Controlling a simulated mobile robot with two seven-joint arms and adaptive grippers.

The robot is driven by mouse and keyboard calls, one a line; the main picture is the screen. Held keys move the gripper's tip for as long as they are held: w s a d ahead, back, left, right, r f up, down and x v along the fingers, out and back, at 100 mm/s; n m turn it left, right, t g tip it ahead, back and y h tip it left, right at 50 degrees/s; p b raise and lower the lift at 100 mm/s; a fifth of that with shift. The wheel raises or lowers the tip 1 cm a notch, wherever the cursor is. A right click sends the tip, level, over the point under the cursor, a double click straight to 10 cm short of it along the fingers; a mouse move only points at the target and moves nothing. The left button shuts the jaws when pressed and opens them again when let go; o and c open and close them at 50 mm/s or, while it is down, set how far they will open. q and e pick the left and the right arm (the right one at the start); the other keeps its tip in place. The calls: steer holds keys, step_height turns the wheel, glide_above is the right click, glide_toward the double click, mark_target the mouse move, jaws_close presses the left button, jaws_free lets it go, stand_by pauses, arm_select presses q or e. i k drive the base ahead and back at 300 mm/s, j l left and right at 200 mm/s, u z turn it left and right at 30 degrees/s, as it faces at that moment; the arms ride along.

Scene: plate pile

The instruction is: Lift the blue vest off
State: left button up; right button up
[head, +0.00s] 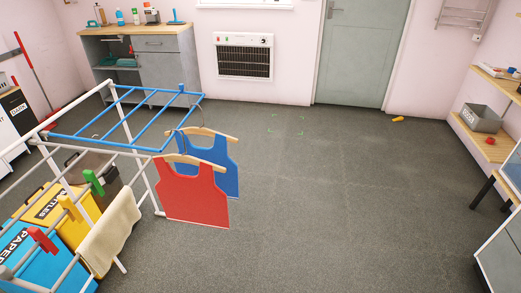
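The blue vest (223,160) hangs on a wooden hanger (215,133) from the right end of the drying rack's blue bars (135,112). A red vest (192,194) hangs in front of it on its own wooden hanger (180,159) and hides its lower left part. The right side and upper part of the blue vest show. Neither of my grippers is in view.
The white rack frame (132,128) stands at the left, with a beige towel (108,235) and coloured pegs on its nearer rails. Yellow (75,220) and blue (28,258) bins stand behind these rails. The floor (340,205) right of the vests is clear. Shelves line the right wall.

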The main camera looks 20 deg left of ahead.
mark_target(228, 182)
steer(key=i+l, duration=0.1)
steer(key=i, duration=0.45)
steer(key=i+u, duration=0.1)
steer(key=i, duration=0.5)
steer(key=i+l, duration=0.15)
steer(key=i, duration=0.4)
steer(key=i+u, duration=0.25)
steer(key=u, duration=0.15)
steer(key=i+l+u, duration=0.2)
steer(key=u, duration=0.2)
steer(key=i+l+u, duration=0.2)
steer(key=u, duration=0.25)
steer(key=i+l+u, duration=0.15)
steer(key=l+u, duration=0.25)
steer(key=i+l+u, duration=0.15)
steer(key=u, duration=0.25)
